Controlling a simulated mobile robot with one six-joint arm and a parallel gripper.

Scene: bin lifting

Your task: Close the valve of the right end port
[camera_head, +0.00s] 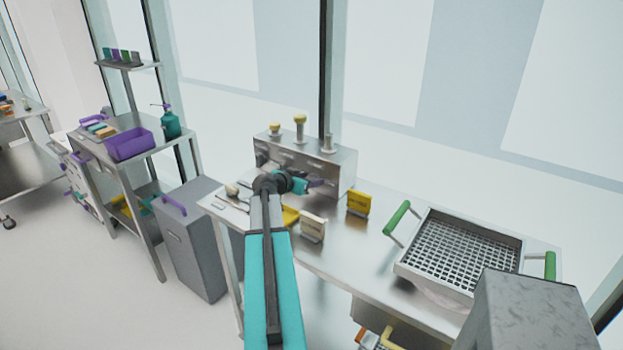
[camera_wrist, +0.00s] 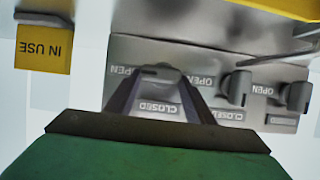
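The metal valve box (camera_head: 338,165) stands at the back of the steel bench, with several ports along its front. In the wrist view the box's front (camera_wrist: 205,62) appears upside down. My gripper (camera_head: 316,184) is at the right part of this front. In the wrist view my gripper's (camera_wrist: 158,80) two dark fingers stand apart, on either side of the end port's handle (camera_wrist: 160,69). Whether they touch it is unclear. A CLOSED label (camera_wrist: 157,107) shows between the fingers and an OPEN label (camera_wrist: 121,70) beside them. Two other valve levers (camera_wrist: 237,90) (camera_wrist: 297,97) are to the right there.
A yellow IN USE sign (camera_wrist: 43,50) is near the box, also in the head view (camera_head: 358,202). A mesh tray (camera_head: 408,268) with green handles is at the right. Knobbed posts (camera_head: 299,128) rise from the box top.

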